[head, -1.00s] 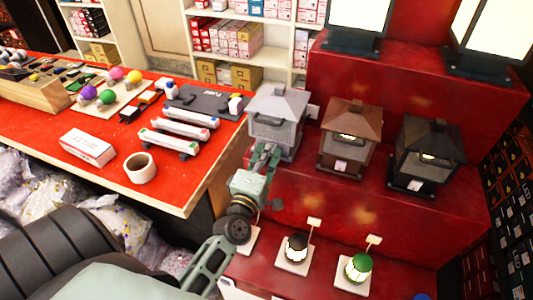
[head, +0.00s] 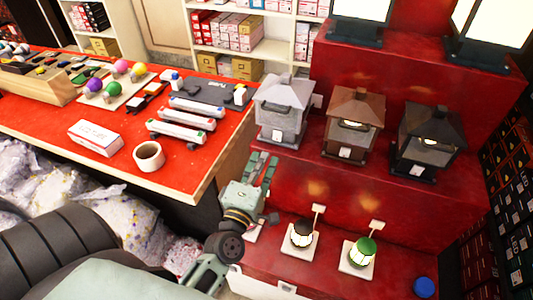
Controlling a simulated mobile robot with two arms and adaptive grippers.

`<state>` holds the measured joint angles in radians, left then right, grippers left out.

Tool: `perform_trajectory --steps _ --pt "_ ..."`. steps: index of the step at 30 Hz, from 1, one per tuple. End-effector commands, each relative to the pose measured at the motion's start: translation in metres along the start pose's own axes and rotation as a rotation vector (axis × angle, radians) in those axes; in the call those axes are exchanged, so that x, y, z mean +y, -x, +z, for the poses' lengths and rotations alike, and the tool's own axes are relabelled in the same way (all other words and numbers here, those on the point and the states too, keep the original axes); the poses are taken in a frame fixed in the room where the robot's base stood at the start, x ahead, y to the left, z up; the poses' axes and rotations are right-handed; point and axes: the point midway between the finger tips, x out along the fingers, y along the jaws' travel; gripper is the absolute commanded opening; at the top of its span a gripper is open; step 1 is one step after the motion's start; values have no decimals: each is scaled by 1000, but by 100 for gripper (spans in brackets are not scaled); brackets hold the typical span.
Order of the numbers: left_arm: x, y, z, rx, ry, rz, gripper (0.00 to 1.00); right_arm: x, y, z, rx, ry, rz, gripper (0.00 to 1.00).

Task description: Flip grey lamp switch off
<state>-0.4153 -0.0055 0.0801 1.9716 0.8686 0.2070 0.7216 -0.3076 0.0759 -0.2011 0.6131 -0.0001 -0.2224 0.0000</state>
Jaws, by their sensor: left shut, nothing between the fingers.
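The grey lamp (head: 283,108) stands upright on the red step, leftmost of three lantern-shaped lamps. No glow shows in its dark window. A small white tag or switch plate (head: 276,135) is on its lower front; which it is cannot be told. My left gripper (head: 263,158) is shut and empty, below and slightly left of the grey lamp, apart from it. My right gripper is not in view.
A brown lamp (head: 352,122) and a black lamp (head: 426,140), both glowing, stand to the right. Small lamps with a black top (head: 301,236) and green top (head: 363,251) sit on the lower step.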

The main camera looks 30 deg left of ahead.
Motion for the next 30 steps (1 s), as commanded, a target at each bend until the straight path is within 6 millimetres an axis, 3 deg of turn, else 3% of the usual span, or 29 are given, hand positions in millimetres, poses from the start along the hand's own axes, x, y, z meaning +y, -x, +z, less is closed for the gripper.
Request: perform_trajectory --steps 3,5,10,18,30 --pt "3 20 0 0 0 -3 0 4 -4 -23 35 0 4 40" --pt "5 27 0 0 0 -2 0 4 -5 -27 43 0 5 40" --pt "9 38 0 1 0 -1 0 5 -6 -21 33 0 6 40" --pt "10 40 0 0 0 0 0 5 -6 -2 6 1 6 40" --pt "10 40 4 -17 -14 -7 0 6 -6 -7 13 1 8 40"
